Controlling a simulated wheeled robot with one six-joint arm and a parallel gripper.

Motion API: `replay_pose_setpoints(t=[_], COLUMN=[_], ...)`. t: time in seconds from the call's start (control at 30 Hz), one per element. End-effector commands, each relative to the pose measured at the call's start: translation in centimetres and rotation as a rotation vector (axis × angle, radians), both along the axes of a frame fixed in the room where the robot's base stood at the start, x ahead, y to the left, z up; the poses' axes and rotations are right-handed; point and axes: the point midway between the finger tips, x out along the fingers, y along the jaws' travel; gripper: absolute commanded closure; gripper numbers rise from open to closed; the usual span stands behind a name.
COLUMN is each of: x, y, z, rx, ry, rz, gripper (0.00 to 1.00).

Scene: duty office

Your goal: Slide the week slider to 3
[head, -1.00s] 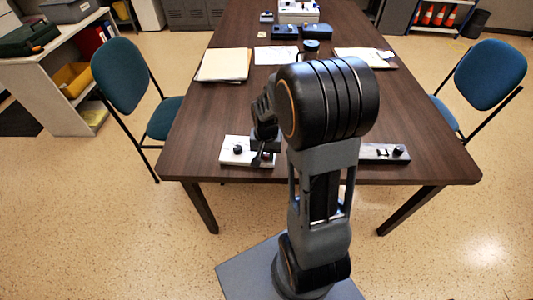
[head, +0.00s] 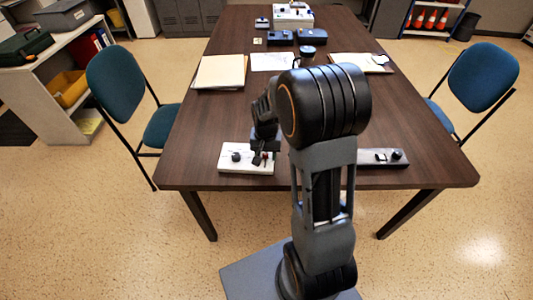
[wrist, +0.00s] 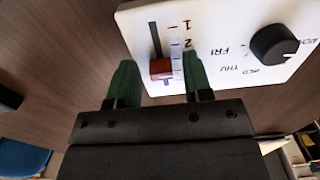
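The white panel (head: 232,163) lies near the table's front edge; it also shows in the wrist view (wrist: 215,20). It has a dark slot (wrist: 154,38) with printed marks; 1 and 2 are readable, and any further number is hidden by a finger. The red slider knob (wrist: 162,68) sits past the 2 mark, at the end of the slot nearer my gripper. My gripper (wrist: 159,62) is open, with its green fingers on either side of the red knob and gaps showing. Contact and exact height cannot be told. In the head view my gripper (head: 263,157) is over the panel's right part.
A black knob (wrist: 273,44) with day labels is on the same panel. A dark panel (head: 378,158) lies to the right on the table (head: 320,100). Folders (head: 220,72), papers and boxes stand farther back. Chairs (head: 115,80) flank the table.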

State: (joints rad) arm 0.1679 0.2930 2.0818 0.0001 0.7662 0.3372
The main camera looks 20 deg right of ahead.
Motion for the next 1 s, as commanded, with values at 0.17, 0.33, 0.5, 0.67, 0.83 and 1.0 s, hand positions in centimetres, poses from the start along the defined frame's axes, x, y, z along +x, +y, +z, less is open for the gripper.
replay_pose_setpoints(t=[0.17, 0.33, 0.5, 0.67, 0.83, 1.0], x=[0.0, 0.0, 0.0, 0.0, 0.0, 0.0], y=[0.0, 0.0, 0.0, 0.0, 0.0, 0.0], z=[0.0, 0.5, 3.0, 6.4, 9.7, 12.1], rx=[0.0, 0.0, -0.001, -0.001, -0.001, -0.001], ry=[0.0, -0.001, -0.003, -0.005, -0.004, -0.003], rz=[-0.001, -0.001, -0.001, -0.001, 0.0, 0.0], gripper=[0.51, 0.51, 0.51, 0.51, 0.51, 0.51])
